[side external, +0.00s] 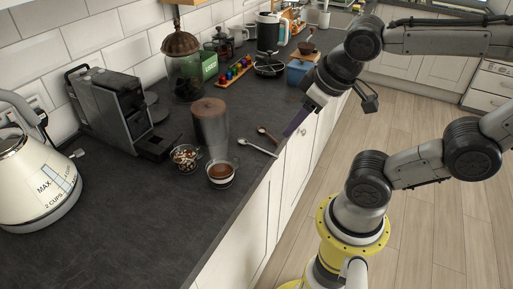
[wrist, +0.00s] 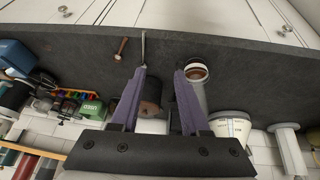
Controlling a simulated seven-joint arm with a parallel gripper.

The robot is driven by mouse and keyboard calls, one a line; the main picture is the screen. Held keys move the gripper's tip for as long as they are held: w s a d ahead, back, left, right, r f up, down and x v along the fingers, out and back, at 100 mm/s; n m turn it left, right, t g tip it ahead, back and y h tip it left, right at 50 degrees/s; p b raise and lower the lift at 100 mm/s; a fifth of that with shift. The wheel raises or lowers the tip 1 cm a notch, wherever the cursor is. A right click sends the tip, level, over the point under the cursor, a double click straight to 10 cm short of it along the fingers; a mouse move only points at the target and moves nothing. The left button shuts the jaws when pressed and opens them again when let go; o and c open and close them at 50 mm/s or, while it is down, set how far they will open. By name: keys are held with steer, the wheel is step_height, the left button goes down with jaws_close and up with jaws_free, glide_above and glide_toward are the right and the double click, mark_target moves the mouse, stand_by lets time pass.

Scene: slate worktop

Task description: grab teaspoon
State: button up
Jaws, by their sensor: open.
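The silver teaspoon (side external: 258,147) lies on the dark worktop near its front edge. In the wrist view, the teaspoon (wrist: 143,46) points away from me, just beyond the tip of the left finger, which may hide its near end. My gripper (side external: 290,131) has purple fingers and is near the worktop edge, right of the teaspoon in the side view. In the wrist view, my gripper (wrist: 160,71) is open, with nothing held between the fingertips. I cannot tell its exact height above the worktop.
A brown-headed spoon or scoop (side external: 266,132) lies beside the teaspoon. A cup of brown powder (side external: 221,171), a small glass bowl (side external: 185,155) and a tall canister (side external: 210,130) stand left of it. A coffee machine (side external: 112,110) and kettle (side external: 38,180) are further left. The front left worktop is clear.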

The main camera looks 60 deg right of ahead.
steer(key=d+f+h, duration=0.1)
steer(key=d, duration=0.1)
glide_toward(258, 149)
step_height(258, 149, down, 7)
steer(key=s+d, duration=0.1)
steer(key=s, duration=0.1)
steer(key=shift+s+g, duration=0.15)
steer(key=shift+g, duration=0.25)
steer(key=shift+r, duration=0.1)
steer(key=shift+c, duration=0.2)
jaws_close()
